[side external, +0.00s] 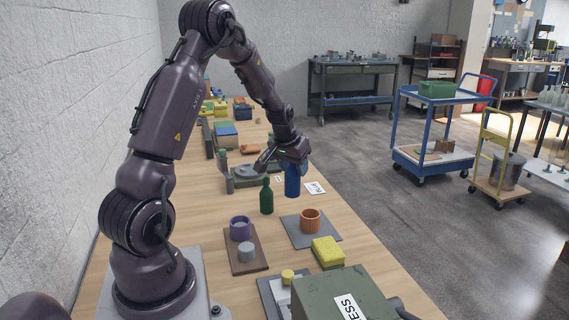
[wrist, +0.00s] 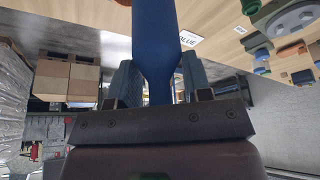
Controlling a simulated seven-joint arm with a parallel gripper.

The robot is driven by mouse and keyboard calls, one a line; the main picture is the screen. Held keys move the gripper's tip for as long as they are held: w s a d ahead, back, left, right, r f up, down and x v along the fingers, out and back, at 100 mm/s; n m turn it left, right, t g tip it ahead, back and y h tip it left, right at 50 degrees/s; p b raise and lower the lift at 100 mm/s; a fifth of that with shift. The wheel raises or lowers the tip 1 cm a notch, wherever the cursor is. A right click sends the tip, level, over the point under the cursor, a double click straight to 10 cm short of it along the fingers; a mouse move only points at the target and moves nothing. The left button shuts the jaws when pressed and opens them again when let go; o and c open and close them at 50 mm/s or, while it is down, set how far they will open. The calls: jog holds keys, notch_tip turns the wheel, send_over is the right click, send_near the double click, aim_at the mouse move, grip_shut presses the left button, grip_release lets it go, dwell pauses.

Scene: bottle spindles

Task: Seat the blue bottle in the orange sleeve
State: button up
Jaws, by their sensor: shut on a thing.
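The blue bottle (side external: 292,182) is upright in my gripper (side external: 292,163), which is shut on its upper part. I cannot tell whether its base touches the table. In the wrist view the blue bottle (wrist: 154,35) runs between the two fingers of my gripper (wrist: 157,85), its narrow neck toward the palm. The orange sleeve (side external: 311,221) stands on a grey plate (side external: 325,235), nearer the side camera than the bottle and apart from it. The sleeve's top is open and it looks empty.
A green bottle (side external: 266,198) stands left of the blue one. A purple sleeve (side external: 240,228) and grey cylinder (side external: 246,252) are on a brown board (side external: 258,265). A white card (side external: 315,187) lies right of the blue bottle.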

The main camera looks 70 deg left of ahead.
jog(key=w+d+f, duration=0.1)
jog(key=w+f, duration=0.4)
jog(key=shift+m, duration=0.3)
jog(key=shift+d+f, duration=0.15)
jog(key=shift+f, duration=0.1)
dwell(0.4)
jog(key=shift+w+f, duration=0.1)
jog(key=shift+f, duration=2.6)
jog(key=o, duration=1.1)
jog(key=shift+c, duration=0.2)
